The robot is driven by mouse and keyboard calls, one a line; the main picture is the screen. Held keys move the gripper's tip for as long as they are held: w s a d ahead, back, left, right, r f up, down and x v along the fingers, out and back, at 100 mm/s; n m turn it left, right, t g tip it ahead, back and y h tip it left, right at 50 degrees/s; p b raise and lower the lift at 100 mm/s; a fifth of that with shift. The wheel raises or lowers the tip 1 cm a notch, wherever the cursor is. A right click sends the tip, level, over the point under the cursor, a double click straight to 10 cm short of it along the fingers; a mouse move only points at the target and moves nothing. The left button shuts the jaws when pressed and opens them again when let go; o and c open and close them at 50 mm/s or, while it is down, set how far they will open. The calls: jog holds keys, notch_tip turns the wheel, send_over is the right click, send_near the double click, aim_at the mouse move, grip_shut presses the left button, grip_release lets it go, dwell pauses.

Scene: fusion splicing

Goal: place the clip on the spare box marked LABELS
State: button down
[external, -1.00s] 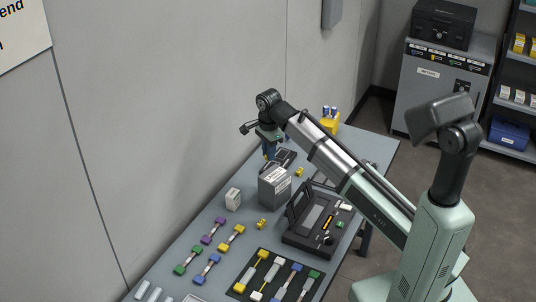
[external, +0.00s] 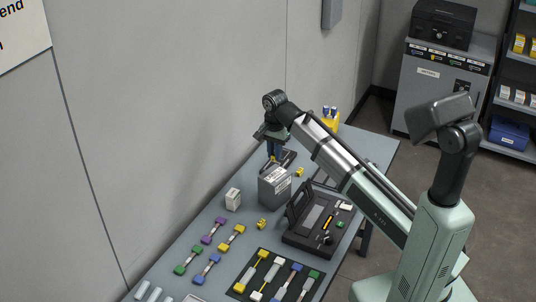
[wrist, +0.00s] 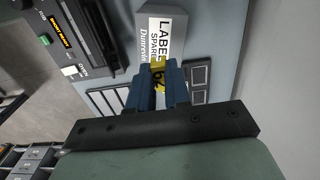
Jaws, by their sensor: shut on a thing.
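My gripper (external: 273,155) is above the far part of the bench, just behind the grey box (external: 275,187) in the external view. In the wrist view its blue fingers (wrist: 158,84) are shut on a yellow clip (wrist: 158,72) with dark marks. The fingers partly hide the clip. Beyond the fingertips the wrist view shows the box top, with a white label (wrist: 163,40) reading LABELS and SPARE. The clip overlaps the label's near end in this view; I cannot tell whether they touch.
A black splicer case (external: 316,219) stands open right of the box. A small white box (external: 233,199) stands to its left. Loose yellow clips (external: 262,223) (external: 300,172) lie nearby. Coloured connectors fill the bench front.

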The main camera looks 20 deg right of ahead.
aim_at(274, 175)
jog(key=shift+f, duration=3.45)
jog(key=c, duration=1.1)
grip_release()
jog(key=shift+f, duration=0.1)
notch_tip(274, 175, up, 12)
jog(key=shift+r, duration=0.15)
